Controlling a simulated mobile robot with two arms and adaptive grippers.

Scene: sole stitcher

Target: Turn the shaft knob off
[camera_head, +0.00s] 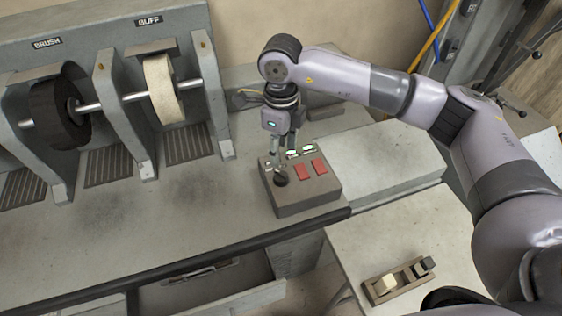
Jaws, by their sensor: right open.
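A grey control box (309,197) sits on the machine's bench, right of the middle of the head view. Its top carries a round black knob (281,179), two red switches (311,169) and small green-lit parts (293,153). My right gripper (280,160) points down at the box, its fingers open just above and beside the black knob. Whether the fingers touch the knob, I cannot tell. The knob's pointer and its label are too small to read. My left gripper does not show.
Left of the box stand a black brush wheel (58,112) and a pale buff wheel (163,88) on a metal shaft (112,101). The bench front left of the box is clear.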

